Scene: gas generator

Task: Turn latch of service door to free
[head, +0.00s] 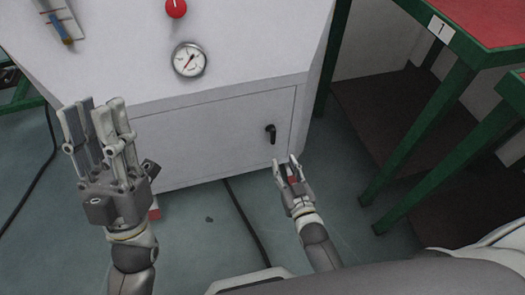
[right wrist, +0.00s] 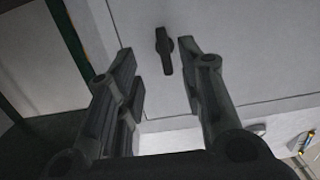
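The white service door (head: 215,138) is shut in the lower front of the white generator cabinet. Its black latch (head: 271,133) is near the door's right edge, with its handle pointing down. My right gripper (head: 287,162) is just below the latch in the head view. In the right wrist view, the latch (right wrist: 164,50) shows between and beyond the open fingers (right wrist: 158,62); nothing is held, and I cannot tell any contact. My left gripper (head: 95,108) is raised at the left, in front of the cabinet, its fingers pointing up, apart and empty.
A pressure gauge (head: 189,60) and a red knob (head: 176,8) are on the cabinet above the door. A green-framed table (head: 446,95) with a red top stands at the right. A black cable (head: 243,218) lies on the floor below the door.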

